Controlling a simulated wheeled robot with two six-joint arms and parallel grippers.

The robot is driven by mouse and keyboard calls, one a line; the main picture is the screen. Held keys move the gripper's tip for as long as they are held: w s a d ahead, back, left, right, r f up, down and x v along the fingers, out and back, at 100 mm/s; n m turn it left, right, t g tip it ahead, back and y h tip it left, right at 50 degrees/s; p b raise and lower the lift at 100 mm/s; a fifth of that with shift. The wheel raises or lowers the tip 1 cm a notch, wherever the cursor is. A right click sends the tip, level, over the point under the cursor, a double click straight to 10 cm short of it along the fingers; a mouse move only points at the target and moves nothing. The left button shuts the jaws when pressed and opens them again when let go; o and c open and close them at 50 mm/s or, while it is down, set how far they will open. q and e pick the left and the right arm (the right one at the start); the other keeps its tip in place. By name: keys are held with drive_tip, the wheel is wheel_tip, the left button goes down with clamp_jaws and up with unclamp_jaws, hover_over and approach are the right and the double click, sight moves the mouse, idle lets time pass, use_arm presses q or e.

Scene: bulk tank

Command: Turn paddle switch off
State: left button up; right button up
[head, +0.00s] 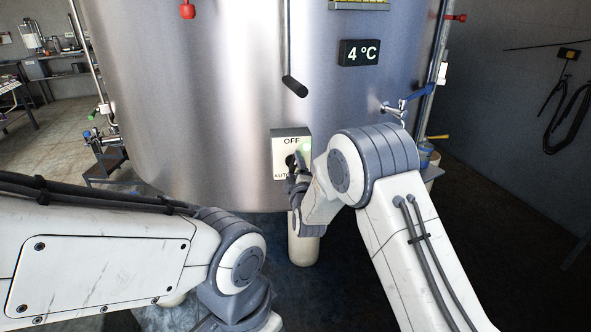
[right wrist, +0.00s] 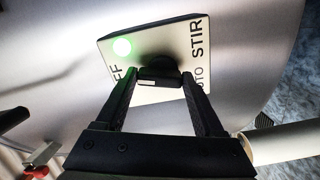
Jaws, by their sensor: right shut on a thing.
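The paddle switch is a pale plate (head: 278,142) on the front of the steel tank, marked OFF at the top and AUTO at the lower left. In the right wrist view the plate (right wrist: 112,88) also shows STIR and a lit green lamp (right wrist: 122,47). Its black knob (right wrist: 175,60) stands out from the plate. My right gripper (head: 293,165) is at the switch. In the right wrist view its fingers (right wrist: 160,80) are shut on the knob, one on each side. Which mark the knob points to, I cannot tell. My left gripper is out of view.
The tank (head: 200,90) fills the middle, with a 4 °C display (head: 360,53) above right of the switch. A dark-tipped pipe (head: 293,86) hangs above the switch.

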drive_tip(key=shift+a+n, duration=0.15)
drive_tip(key=shift+n, duration=1.45)
drive_tip(key=o, duration=1.4)
drive_tip(key=shift+s, duration=0.1)
drive_tip(key=s, duration=0.3)
drive_tip(key=s+d, duration=0.1)
drive_tip(key=s, duration=0.6)
drive_tip(key=shift+s+d, duration=0.15)
drive_tip(key=shift+d, duration=0.1)
